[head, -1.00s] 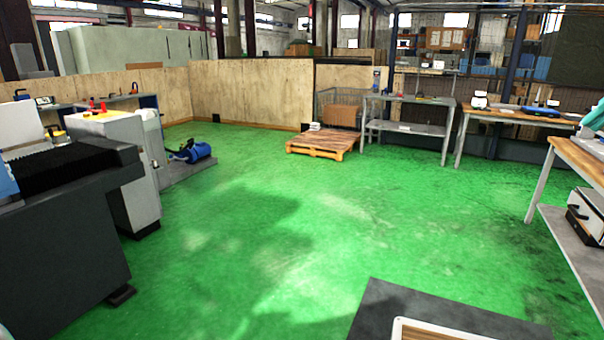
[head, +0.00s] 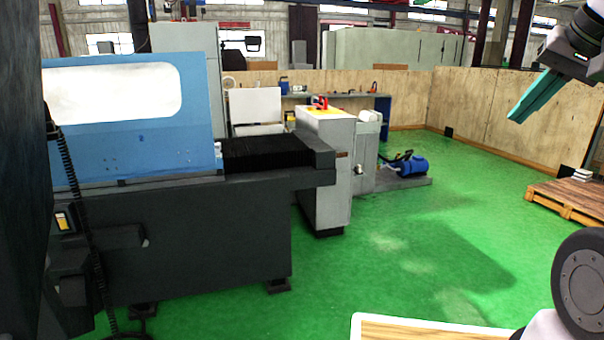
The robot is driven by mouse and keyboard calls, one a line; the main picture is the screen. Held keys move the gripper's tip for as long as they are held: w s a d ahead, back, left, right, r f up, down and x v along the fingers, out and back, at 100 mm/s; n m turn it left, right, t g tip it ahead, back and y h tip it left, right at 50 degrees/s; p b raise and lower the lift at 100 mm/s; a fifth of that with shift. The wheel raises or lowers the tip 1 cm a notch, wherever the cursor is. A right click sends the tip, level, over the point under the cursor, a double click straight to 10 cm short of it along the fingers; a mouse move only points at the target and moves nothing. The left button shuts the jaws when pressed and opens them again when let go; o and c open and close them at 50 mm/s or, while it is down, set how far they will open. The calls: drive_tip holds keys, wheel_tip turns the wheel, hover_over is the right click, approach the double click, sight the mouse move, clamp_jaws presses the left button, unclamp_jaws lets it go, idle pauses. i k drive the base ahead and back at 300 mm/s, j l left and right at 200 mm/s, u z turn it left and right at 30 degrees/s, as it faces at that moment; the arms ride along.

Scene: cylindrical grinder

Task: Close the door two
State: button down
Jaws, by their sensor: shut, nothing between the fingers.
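The cylindrical grinder stands at the left, with a dark lower body (head: 200,240). A blue door panel (head: 190,75) with a pale window (head: 115,103) is on its front upper side. I cannot tell whether this panel is door two, or how far it is open. A black bellows cover (head: 265,152) lies to the right of the panel. My gripper (head: 518,114) is at the upper right with teal fingers pointing down and left. It is shut and empty, in the air well apart from the grinder.
A grey cabinet (head: 326,175) with a yellow top stands beyond the grinder. A blue motor-like unit (head: 407,166) sits on a low plate. A wooden pallet (head: 568,200) is at the right. Green floor (head: 400,260) is clear between. A black coiled cable (head: 75,190) hangs at the left.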

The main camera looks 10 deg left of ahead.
sight(111, 91)
drive_tip(key=i+j+u, duration=0.2)
drive_tip(key=i+u, duration=0.55)
drive_tip(key=i, duration=0.3)
drive_tip(key=i+l+u, duration=0.1)
drive_tip(key=i+u, duration=0.3)
drive_tip(key=i+j+z, duration=0.1)
drive_tip(key=i, duration=0.4)
drive_tip(key=i+j, duration=0.3)
drive_tip(key=i, duration=0.15)
drive_tip(key=l+z, duration=0.05)
